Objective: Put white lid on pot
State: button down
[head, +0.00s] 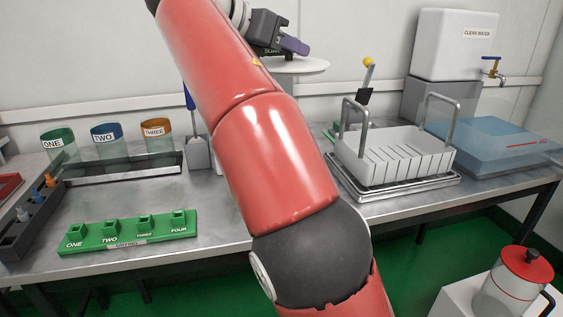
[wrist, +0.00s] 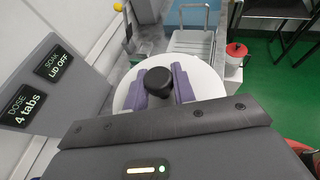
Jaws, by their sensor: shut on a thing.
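The white lid (head: 312,66) is a round disc held up near the back wall, partly hidden behind my arm in the head view. In the wrist view the lid (wrist: 207,82) has a black knob (wrist: 157,78) at its middle. My gripper (head: 292,46) has purple fingers, one on each side of the knob, and is shut on it; the fingers also show in the wrist view (wrist: 165,84). I cannot make out a pot for this lid; my arm hides part of the table and the lid covers what is below it.
A white slotted rack (head: 395,157) with metal handles stands right of my arm, near a blue lidded bath (head: 495,145) and a white water tank (head: 452,45). A green numbered holder (head: 128,232) lies front left. A clear red-lidded jug (head: 515,285) stands low at right.

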notch_tip(320, 180, down, 19)
jog(key=b, duration=1)
jog(key=shift+r, duration=0.2)
jog(key=shift+w, duration=0.1)
jog(key=shift+f+b, duration=0.3)
jog(key=shift+f, duration=0.3)
jog(key=c, duration=1.1)
grip_release()
jog(key=shift+c, duration=0.2)
